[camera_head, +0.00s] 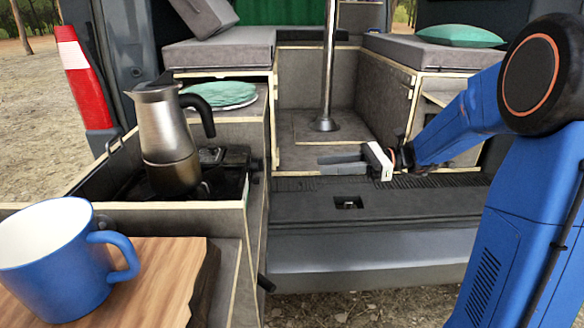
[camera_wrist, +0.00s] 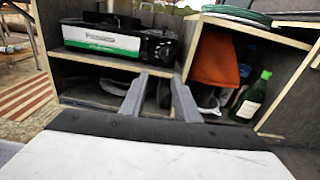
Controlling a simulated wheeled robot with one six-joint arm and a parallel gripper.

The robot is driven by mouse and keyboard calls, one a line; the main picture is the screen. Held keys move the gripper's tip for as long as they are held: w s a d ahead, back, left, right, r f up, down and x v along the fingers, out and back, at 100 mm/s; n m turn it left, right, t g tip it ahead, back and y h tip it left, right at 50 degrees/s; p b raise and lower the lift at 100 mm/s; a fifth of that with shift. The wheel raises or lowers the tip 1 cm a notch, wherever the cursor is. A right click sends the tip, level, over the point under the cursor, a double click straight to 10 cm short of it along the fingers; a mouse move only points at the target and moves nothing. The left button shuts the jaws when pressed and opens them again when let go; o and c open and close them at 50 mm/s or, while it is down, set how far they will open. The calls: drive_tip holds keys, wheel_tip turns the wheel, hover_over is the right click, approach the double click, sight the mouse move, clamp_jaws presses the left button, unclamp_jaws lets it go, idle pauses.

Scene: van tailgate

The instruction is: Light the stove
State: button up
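The black camping stove (camera_head: 232,172) sits in the open kitchen box at the left. In the wrist view its front (camera_wrist: 102,40) shows a white and green label, with a dark round knob (camera_wrist: 164,50) at the right end. A metal moka pot (camera_head: 165,135) stands upright on the stove and hides most of its top. I cannot see a flame. My gripper (camera_head: 320,165) is in the air right of the stove, pointing left towards it. In the wrist view its two fingers (camera_wrist: 159,78) are apart with nothing between them, below the knob and short of it.
A blue mug (camera_head: 52,262) stands on a wooden board (camera_head: 165,275) at the front left. Teal plates (camera_head: 222,94) lie behind the stove. A metal table post (camera_head: 328,70) rises behind my gripper.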

sight(258, 165)
drive_tip(key=w+a, duration=0.1)
drive_tip(key=a, duration=1.4)
drive_tip(key=shift+w+a+r+m+t+y, duration=0.15)
drive_tip(key=shift+w+a+m+t+y, duration=0.15)
drive_tip(key=shift+w+m, duration=0.1)
clamp_jaws()
